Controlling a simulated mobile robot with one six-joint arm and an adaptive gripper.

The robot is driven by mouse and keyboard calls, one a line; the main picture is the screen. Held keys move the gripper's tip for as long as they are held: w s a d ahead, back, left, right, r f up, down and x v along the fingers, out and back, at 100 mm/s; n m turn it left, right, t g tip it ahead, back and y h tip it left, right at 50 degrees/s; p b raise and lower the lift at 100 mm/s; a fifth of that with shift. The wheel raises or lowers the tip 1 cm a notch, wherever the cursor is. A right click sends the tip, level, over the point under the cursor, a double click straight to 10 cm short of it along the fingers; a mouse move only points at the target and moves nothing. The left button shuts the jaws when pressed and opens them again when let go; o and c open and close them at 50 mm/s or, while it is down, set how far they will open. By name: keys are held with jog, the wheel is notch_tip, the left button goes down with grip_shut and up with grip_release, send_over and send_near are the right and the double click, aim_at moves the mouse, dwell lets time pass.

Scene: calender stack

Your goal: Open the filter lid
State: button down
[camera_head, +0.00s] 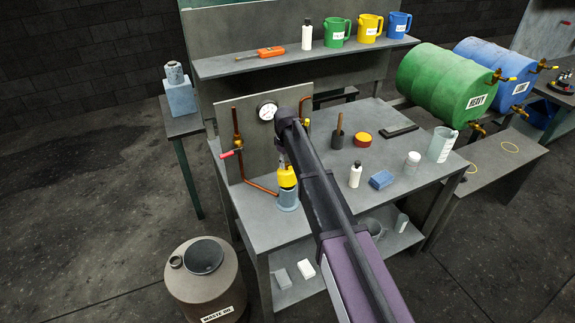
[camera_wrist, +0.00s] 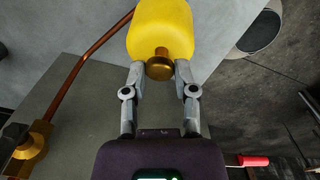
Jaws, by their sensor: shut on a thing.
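The yellow filter lid (camera_head: 287,177) shows at the top of the blue-grey filter cylinder (camera_head: 288,200), in front of the upright panel. I cannot tell whether the lid is seated or slightly raised. In the wrist view, the yellow lid (camera_wrist: 160,28) has a brass knob (camera_wrist: 159,68) facing me. My gripper (camera_wrist: 160,72) has one finger on each side of this knob and is shut on it. In the head view, my arm hides much of my gripper (camera_head: 285,162). The cylinder's inside is hidden.
A copper pipe (camera_head: 258,186) runs beside the filter from a red-handled valve (camera_head: 231,154). A pressure gauge (camera_head: 267,111) is on the panel. Right of my arm stand a white bottle (camera_head: 355,175) and a blue sponge (camera_head: 382,179). A waste oil drum (camera_head: 203,288) stands on the floor.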

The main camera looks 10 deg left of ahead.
jog(key=w+a, duration=0.5)
jog(key=w, duration=0.2)
jog(key=shift+w, duration=0.3)
dwell(0.5)
jog(key=shift+c, duration=2.1)
grip_release()
jog(key=shift+w+d, duration=0.1)
jog(key=shift+s, duration=0.25)
